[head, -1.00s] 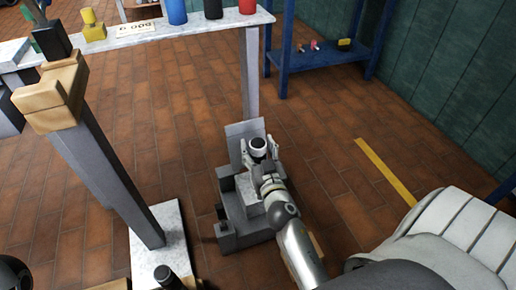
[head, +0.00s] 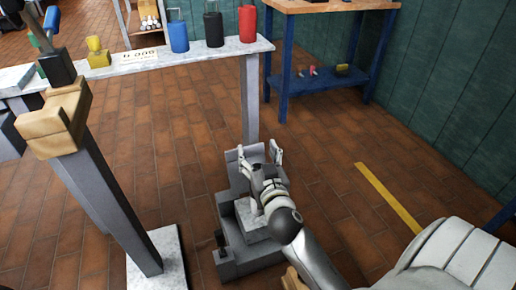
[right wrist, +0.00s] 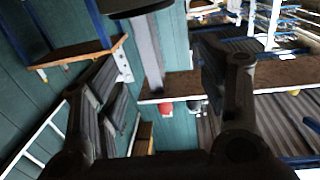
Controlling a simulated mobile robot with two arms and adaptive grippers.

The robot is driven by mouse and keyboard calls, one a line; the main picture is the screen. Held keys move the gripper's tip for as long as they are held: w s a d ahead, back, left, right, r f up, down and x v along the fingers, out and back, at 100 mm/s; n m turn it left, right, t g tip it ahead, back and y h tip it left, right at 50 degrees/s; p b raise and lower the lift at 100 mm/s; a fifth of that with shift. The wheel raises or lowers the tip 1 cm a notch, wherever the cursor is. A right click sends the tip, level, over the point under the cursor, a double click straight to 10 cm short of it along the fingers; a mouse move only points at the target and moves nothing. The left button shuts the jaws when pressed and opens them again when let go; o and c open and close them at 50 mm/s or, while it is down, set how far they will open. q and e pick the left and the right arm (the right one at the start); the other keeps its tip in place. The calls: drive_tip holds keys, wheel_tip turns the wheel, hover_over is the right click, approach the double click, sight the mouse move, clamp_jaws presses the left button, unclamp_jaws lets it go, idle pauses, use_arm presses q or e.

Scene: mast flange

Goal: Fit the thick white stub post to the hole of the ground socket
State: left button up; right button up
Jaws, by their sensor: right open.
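My right gripper (head: 259,152) is open in the head view, its two light fingers spread and pointing away from me over the grey stepped block assembly on the floor. That assembly (head: 229,236), with a small dark lever, looks like the ground socket; its hole is hidden. I cannot make out the white stub post for sure. My left gripper is out of view.
A grey post with a wooden clamp block (head: 59,119) stands at the left on a marble base (head: 157,264). A long bench (head: 140,60) carries blue, black and red canisters. A wooden-topped blue table (head: 325,7) stands behind. The brick floor is clear near the yellow stripe (head: 388,197).

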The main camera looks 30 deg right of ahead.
drive_tip(key=shift+r, duration=1.1)
